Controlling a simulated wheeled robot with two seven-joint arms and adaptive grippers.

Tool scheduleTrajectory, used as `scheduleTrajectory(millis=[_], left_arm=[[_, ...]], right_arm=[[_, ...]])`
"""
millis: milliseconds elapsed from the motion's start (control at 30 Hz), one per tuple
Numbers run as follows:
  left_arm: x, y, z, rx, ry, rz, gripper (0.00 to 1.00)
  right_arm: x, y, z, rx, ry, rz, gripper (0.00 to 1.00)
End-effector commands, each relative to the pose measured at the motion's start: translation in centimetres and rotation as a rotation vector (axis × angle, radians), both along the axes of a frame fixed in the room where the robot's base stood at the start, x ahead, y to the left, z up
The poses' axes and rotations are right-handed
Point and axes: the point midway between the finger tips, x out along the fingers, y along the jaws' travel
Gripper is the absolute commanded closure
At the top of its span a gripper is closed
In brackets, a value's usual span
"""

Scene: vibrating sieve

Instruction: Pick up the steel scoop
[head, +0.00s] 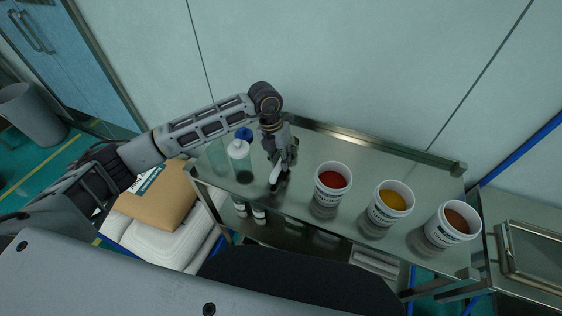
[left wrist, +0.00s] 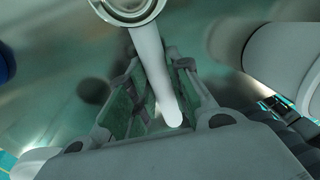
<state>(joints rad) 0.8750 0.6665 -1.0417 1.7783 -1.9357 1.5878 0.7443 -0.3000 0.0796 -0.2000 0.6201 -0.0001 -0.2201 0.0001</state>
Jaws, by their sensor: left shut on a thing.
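The steel scoop (head: 275,172) shows in the head view as a pale, slim piece at my left gripper (head: 280,180), over the steel table. In the left wrist view the scoop's handle (left wrist: 149,65) runs between the two green-padded fingers of my left gripper (left wrist: 157,80), with a round part at the top edge of the picture. The left gripper is shut on the scoop's handle. The gripper hides part of the scoop in the head view, and I cannot tell whether the scoop touches the table. My right gripper is not in view.
The steel table (head: 330,143) carries tubs of red (head: 329,196), yellow (head: 382,213) and brown (head: 441,235) material right of the gripper. A white bottle (head: 239,150) and a blue-capped one (head: 244,134) stand close on its left. A raised rim runs along the back.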

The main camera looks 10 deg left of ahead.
Motion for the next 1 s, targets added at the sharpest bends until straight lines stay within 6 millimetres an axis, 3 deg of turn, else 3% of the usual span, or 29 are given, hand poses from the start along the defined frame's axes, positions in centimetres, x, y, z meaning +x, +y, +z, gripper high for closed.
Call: scheduleTrajectory(millis=[600, 1000], left_arm=[[0.1, 0.0, 7.9, -0.001, -0.003, 0.0, 1.0], [0.0, 0.0, 9.0, 0.0, -0.001, 0.0, 1.0]], right_arm=[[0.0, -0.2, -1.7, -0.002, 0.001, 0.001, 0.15], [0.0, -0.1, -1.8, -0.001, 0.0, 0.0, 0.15]])
